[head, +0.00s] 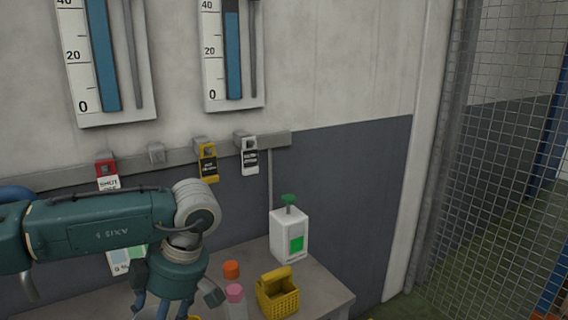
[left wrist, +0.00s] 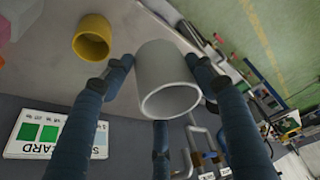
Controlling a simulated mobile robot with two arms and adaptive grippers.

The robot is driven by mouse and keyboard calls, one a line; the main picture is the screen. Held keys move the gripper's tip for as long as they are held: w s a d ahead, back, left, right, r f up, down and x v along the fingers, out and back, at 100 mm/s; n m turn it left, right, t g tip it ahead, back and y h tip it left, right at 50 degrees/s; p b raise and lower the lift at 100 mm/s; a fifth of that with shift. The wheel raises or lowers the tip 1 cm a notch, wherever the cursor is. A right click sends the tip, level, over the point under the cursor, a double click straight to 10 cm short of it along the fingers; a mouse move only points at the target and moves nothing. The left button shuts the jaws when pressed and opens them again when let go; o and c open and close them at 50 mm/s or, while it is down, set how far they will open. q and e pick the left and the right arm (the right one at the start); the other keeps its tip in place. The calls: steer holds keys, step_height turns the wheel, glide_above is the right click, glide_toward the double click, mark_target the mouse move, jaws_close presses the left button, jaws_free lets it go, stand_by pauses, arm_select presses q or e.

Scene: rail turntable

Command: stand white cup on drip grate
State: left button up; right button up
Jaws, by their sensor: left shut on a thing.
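The white cup (left wrist: 168,80) shows in the left wrist view as a pale open cylinder with its round mouth toward the camera. My left gripper (left wrist: 161,70) is shut on it, with a blue finger on each side and a third finger below in the picture. I cannot make out a drip grate in either view. My right gripper does not show.
A yellow cup (left wrist: 92,38) stands near the white cup. On the worktop (head: 325,290) are a yellow basket (head: 278,295), a white dispenser with a green top (head: 289,237), an orange-capped item (head: 231,269) and a pink-topped item (head: 235,292). A tagged rail (head: 275,140) runs along the wall.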

arm_select(q)
steer(key=m, duration=0.2)
steer(key=d+m+t, duration=0.1)
steer(key=m, duration=0.1)
steer(key=s+f+m+t, duration=0.1)
steer(key=m, duration=0.1)
steer(key=shift+s+d, duration=0.1)
steer(key=shift+d, duration=0.05)
steer(key=m, duration=0.1)
steer(key=m+t+h, duration=0.1)
steer(key=m, duration=0.1)
steer(key=d+m, duration=0.1)
steer(key=shift+s+f+m+t, duration=0.2)
steer(key=shift+s+m+t, duration=0.15)
steer(key=shift+m+t, duration=0.05)
steer(key=m+h, duration=0.1)
steer(key=m, duration=0.2)
steer(key=s+d+m+t+h, duration=0.1)
steer(key=m, duration=0.2)
steer(key=d+m+h, duration=0.1)
steer(key=m, duration=0.2)
steer(key=shift+s+f+t+h, duration=0.15)
steer(key=shift+s+t+h, duration=0.05)
steer(key=shift+t+h, duration=0.1)
